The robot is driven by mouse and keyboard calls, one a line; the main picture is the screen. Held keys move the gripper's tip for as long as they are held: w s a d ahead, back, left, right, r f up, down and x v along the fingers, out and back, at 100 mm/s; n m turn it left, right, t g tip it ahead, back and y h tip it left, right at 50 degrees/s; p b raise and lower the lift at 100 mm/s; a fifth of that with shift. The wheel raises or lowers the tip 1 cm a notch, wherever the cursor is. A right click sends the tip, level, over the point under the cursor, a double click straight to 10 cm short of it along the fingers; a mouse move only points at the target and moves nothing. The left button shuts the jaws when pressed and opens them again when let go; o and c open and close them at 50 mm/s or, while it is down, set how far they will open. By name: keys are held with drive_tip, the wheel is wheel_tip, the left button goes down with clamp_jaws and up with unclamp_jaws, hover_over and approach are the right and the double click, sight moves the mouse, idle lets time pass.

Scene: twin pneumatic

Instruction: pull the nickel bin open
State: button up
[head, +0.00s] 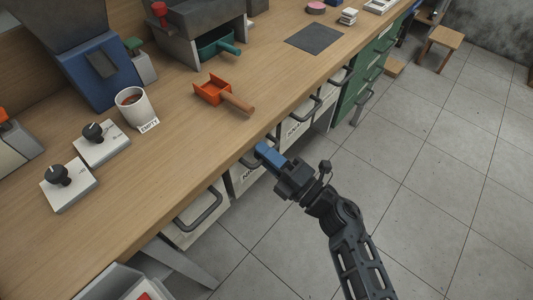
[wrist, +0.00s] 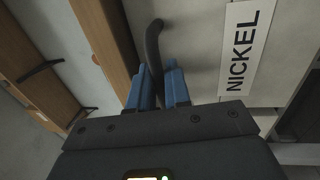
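The nickel bin (head: 238,181) is a pale bin front under the bench, partly hidden behind my gripper in the head view. Its NICKEL label (wrist: 239,48) is plain in the wrist view, to the right of my fingers. Its dark curved handle (wrist: 154,46) runs down between the two blue fingertips. My gripper (head: 270,155) is at the bench's front edge in the head view. In the wrist view (wrist: 158,88) the fingers stand close on both sides of the handle, with little visible gap. The handle's lower part is hidden between the fingers.
Another bin (head: 188,228) with a dark handle is at the lower left, and further pale bins (head: 291,131) are on the right, then a green drawer cabinet (head: 356,88). The wooden benchtop (head: 185,130) overhangs the bins. The tiled floor (head: 420,170) in front is clear.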

drive_tip(key=shift+d+f+b, duration=0.15)
drive_tip(key=shift+f+b, duration=0.05)
drive_tip(key=shift+b, duration=0.2)
clamp_jaws()
drive_tip(key=s+d+f+t+y+b, duration=0.3)
drive_tip(key=d+b, duration=0.4)
drive_tip(key=b, duration=1.4)
drive_tip(key=shift+s+f+t+y, duration=0.4)
drive_tip(key=shift+s+f+y, duration=0.5)
drive_tip(key=shift+s+f, duration=0.4)
drive_tip(key=o, duration=0.5)
unclamp_jaws()
drive_tip(key=shift+o, duration=0.2)
drive_tip(key=v, duration=0.7)
drive_tip(key=shift+s+d+f, duration=0.15)
drive_tip(key=shift+d+f, duration=0.05)
drive_tip(key=shift+f, duration=0.1)
